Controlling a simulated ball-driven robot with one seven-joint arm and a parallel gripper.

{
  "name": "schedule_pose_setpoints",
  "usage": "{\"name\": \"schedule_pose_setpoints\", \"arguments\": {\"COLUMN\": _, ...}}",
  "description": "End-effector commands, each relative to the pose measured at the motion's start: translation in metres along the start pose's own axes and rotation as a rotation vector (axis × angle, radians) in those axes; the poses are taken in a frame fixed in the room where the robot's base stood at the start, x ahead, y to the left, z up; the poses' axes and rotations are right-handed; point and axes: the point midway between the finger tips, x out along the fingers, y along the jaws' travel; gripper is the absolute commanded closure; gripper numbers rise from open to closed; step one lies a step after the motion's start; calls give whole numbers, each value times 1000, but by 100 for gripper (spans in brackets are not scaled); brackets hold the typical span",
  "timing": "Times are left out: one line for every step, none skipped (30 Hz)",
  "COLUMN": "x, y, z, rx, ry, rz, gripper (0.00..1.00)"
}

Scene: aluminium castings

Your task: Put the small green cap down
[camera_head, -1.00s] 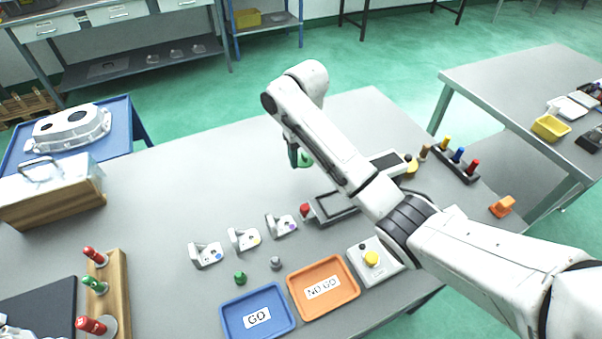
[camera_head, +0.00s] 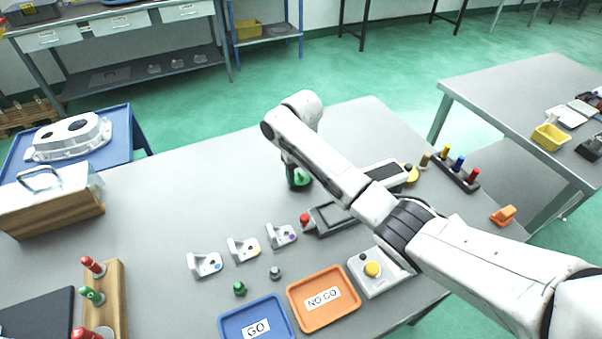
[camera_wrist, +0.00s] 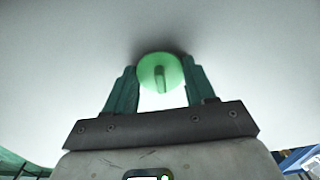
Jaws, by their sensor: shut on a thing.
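My gripper (camera_wrist: 158,82) is shut on a round green cap (camera_wrist: 160,70) with a raised ridge across its face. The cap sits between the green fingertips in the wrist view. In the head view the gripper (camera_head: 294,176) is over the far middle of the grey table (camera_head: 180,190), and the cap (camera_head: 303,181) shows partly beside the fingers. A dark shadow lies close around the cap in the wrist view. I cannot tell whether the cap touches the tabletop.
Nearby stand several metal brackets (camera_head: 205,264), a grey tray-like fixture (camera_head: 330,217) and a small green knob (camera_head: 239,289). A blue GO tray (camera_head: 235,322) and an orange NO GO tray (camera_head: 345,317) lie at the front. The tabletop left of my gripper is clear.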

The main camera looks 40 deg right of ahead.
Motion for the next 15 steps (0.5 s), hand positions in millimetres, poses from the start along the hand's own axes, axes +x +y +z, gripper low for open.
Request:
{"name": "schedule_pose_setpoints", "arguments": {"x": 1, "y": 0, "z": 0, "rx": 0, "ry": 0, "rz": 0, "gripper": 44}}
{"name": "schedule_pose_setpoints", "arguments": {"x": 0, "y": 0, "z": 0, "rx": 0, "ry": 0, "rz": 0, "gripper": 41}}
{"name": "schedule_pose_setpoints", "arguments": {"x": 0, "y": 0, "z": 0, "rx": 0, "ry": 0, "rz": 0, "gripper": 37}}
{"name": "schedule_pose_setpoints", "arguments": {"x": 0, "y": 0, "z": 0, "rx": 0, "ry": 0, "rz": 0, "gripper": 34}}
{"name": "schedule_pose_setpoints", "arguments": {"x": 0, "y": 0, "z": 0, "rx": 0, "ry": 0, "rz": 0, "gripper": 31}}
{"name": "schedule_pose_setpoints", "arguments": {"x": 0, "y": 0, "z": 0, "rx": 0, "ry": 0, "rz": 0, "gripper": 27}}
{"name": "schedule_pose_setpoints", "arguments": {"x": 0, "y": 0, "z": 0, "rx": 0, "ry": 0, "rz": 0, "gripper": 24}}
{"name": "schedule_pose_setpoints", "arguments": {"x": 0, "y": 0, "z": 0, "rx": 0, "ry": 0, "rz": 0, "gripper": 22}}
{"name": "schedule_pose_setpoints", "arguments": {"x": 0, "y": 0, "z": 0, "rx": 0, "ry": 0, "rz": 0, "gripper": 20}}
{"name": "schedule_pose_setpoints", "arguments": {"x": 0, "y": 0, "z": 0, "rx": 0, "ry": 0, "rz": 0, "gripper": 20}}
{"name": "schedule_pose_setpoints", "arguments": {"x": 0, "y": 0, "z": 0, "rx": 0, "ry": 0, "rz": 0, "gripper": 20}}
{"name": "schedule_pose_setpoints", "arguments": {"x": 0, "y": 0, "z": 0, "rx": 0, "ry": 0, "rz": 0, "gripper": 20}}
{"name": "schedule_pose_setpoints", "arguments": {"x": 0, "y": 0, "z": 0, "rx": 0, "ry": 0, "rz": 0, "gripper": 20}}
{"name": "schedule_pose_setpoints", "arguments": {"x": 0, "y": 0, "z": 0, "rx": 0, "ry": 0, "rz": 0, "gripper": 20}}
{"name": "schedule_pose_setpoints", "arguments": {"x": 0, "y": 0, "z": 0, "rx": 0, "ry": 0, "rz": 0, "gripper": 20}}
